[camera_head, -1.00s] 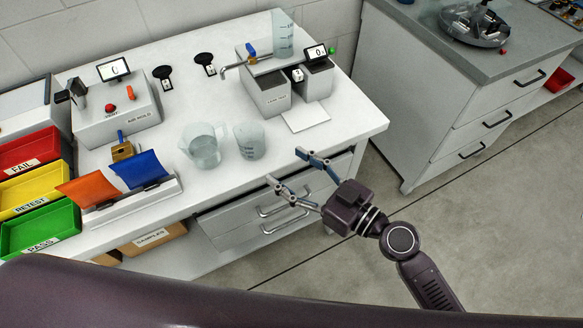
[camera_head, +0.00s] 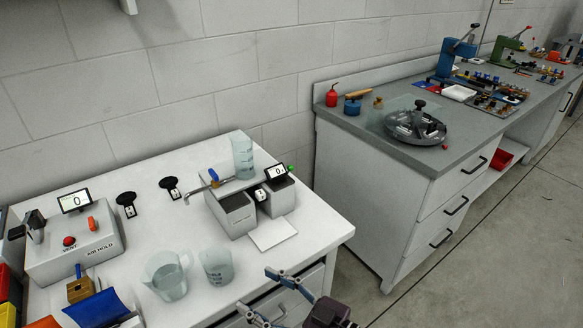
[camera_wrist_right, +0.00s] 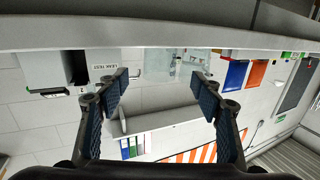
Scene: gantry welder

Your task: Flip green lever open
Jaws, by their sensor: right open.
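The only small green part on the near bench is a green knob (camera_head: 291,168) at the right of the leak test unit (camera_head: 236,214), beside its small display (camera_head: 276,172). I cannot tell whether it is a lever or how it is set. A green hand press (camera_head: 508,45) with an upright arm stands far off on the grey bench. My right gripper (camera_head: 254,288) is open and empty at the near bench's front edge, apart from both green things. In the right wrist view its two fingers (camera_wrist_right: 160,80) are spread with nothing between. My left gripper is not in view.
Two clear beakers (camera_head: 166,276) (camera_head: 217,266) stand close to the right gripper. The air hold box (camera_head: 75,250) is at the left. A round grey fixture (camera_head: 415,125) sits on the grey bench (camera_head: 400,152). Open floor (camera_head: 500,255) lies at the right.

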